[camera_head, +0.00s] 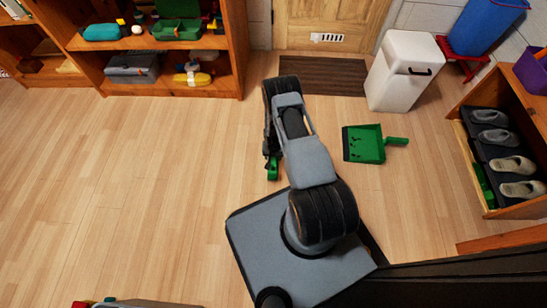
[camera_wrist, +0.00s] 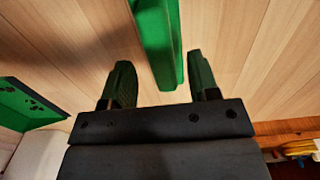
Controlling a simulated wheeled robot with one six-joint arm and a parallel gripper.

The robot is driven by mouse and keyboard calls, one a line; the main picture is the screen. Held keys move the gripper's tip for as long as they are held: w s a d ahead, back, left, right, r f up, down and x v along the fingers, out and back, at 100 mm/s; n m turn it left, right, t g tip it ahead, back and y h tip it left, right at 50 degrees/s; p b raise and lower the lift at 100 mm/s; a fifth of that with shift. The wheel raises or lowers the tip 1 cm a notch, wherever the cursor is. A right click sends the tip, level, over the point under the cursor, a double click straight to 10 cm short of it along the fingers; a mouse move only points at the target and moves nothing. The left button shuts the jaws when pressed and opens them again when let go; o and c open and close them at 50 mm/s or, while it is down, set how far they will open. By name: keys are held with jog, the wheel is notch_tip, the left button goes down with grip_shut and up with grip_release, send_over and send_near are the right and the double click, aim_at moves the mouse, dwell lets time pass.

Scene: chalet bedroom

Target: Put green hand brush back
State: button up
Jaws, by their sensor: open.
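The green hand brush (camera_wrist: 160,40) shows in the wrist view as a long green piece running from the top edge down between the fingers of my gripper (camera_wrist: 162,82). The fingers are open, with a gap on each side of the brush, so it is not gripped. In the head view a small part of the brush (camera_head: 272,170) shows at the floor beside my gripper (camera_head: 270,152); my arm hides the rest. A green dustpan (camera_head: 364,144) lies on the floor to the right, its handle pointing right. Its edge also shows at left in the wrist view (camera_wrist: 22,104).
A white bin (camera_head: 402,72) stands behind the dustpan, by a dark doormat (camera_head: 320,76). A wooden shelf (camera_head: 170,91) with toys is at the back left. A shoe rack (camera_head: 492,212) with grey shoes is at right. The floor at left is clear.

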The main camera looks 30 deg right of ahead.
jog(key=w+a+r+n+t+p, duration=0.1)
jog(key=a+r+p, duration=0.1)
jog(key=r, duration=1.6)
jog(key=w+a+r+n+p, duration=0.1)
jog(key=a+r, duration=0.1)
jog(key=r, duration=1.6)
jog(key=s+a+r+n, duration=0.2)
jog(key=s+r, duration=0.6)
jog(key=r, duration=0.1)
jog(key=s+a+r+n+t, duration=0.1)
jog(key=s+a+r, duration=0.2)
jog(key=s+r, duration=0.6)
jog(key=shift+s+r+n+t, duration=0.25)
jog(key=shift+n+t, duration=0.05)
jog(key=shift+n, duration=0.1)
